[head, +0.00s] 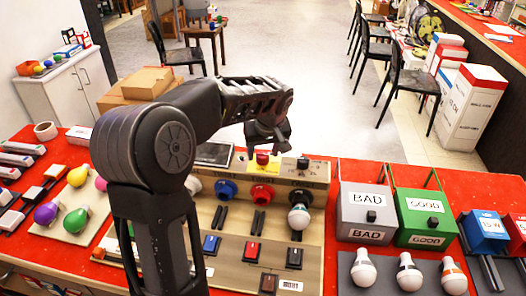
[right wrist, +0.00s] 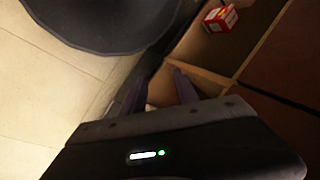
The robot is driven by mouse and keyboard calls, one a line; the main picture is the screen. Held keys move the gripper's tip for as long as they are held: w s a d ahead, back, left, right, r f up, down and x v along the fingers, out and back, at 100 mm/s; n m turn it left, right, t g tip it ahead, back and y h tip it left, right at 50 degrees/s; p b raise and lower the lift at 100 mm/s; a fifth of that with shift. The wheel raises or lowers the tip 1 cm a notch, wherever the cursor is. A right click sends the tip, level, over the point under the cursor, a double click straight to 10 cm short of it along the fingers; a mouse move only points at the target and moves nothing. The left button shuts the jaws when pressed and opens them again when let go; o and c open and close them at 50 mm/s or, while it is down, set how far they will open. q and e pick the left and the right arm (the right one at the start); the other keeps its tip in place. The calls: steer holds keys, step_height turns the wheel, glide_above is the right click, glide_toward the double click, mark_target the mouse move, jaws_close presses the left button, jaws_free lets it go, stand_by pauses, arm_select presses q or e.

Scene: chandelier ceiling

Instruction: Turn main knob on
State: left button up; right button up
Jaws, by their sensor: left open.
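The tan test board (head: 233,215) stands on the red table and carries coloured sockets and small switches. On its raised back edge are a red button on a yellow base (head: 262,159) and a small black knob (head: 302,163). I cannot read which of them is labelled main. My left gripper (head: 270,143) is open and points down just above the red button, hiding part of the area behind it. I cannot tell whether it touches the button. In the right wrist view my right gripper (right wrist: 160,92) has its fingers apart, away from the board.
A grey BAD box (head: 367,212) and a green GOOD box (head: 425,217) stand right of the board, with several white bulbs before them. Coloured bulbs lie at left. A red-and-white box (right wrist: 220,18) shows at the right wrist.

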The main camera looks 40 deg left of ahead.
arm_select(q)
steer(key=shift+w+a+f, duration=0.1)
steer(key=shift+a+f, duration=0.05)
steer(key=shift+f, duration=0.35)
steer(key=shift+c, duration=0.3)
jaws_close()
